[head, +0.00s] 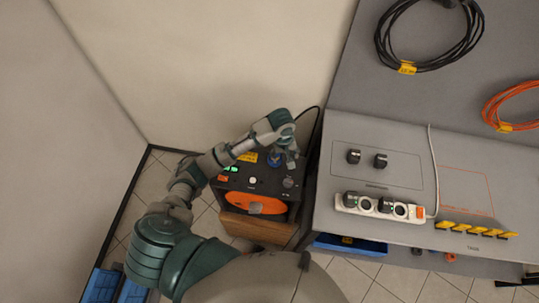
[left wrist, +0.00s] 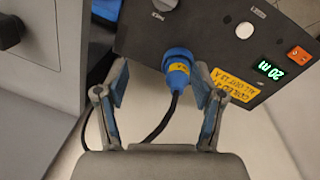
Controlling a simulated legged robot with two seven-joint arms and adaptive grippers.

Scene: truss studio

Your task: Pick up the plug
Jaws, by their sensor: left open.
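A blue plug (left wrist: 177,66) with a yellow band sits against the dark panel of a box, and a black cable runs down from it. In the head view the blue plug (head: 275,159) is small and partly hidden by my left gripper (head: 284,152). In the left wrist view my left gripper (left wrist: 160,92) is open, with one finger on each side of the plug and its cable. The plug is nearer the right finger, and there is nothing clamped between the fingers. My right gripper is not in view.
The dark box (head: 239,181) has a green display, a red switch and an orange front. A grey bench (head: 400,215) beside it holds a white power strip (head: 350,209), black plugs (head: 380,160) and yellow pieces (head: 475,230). Blue bins (head: 100,285) stand on the tiled floor.

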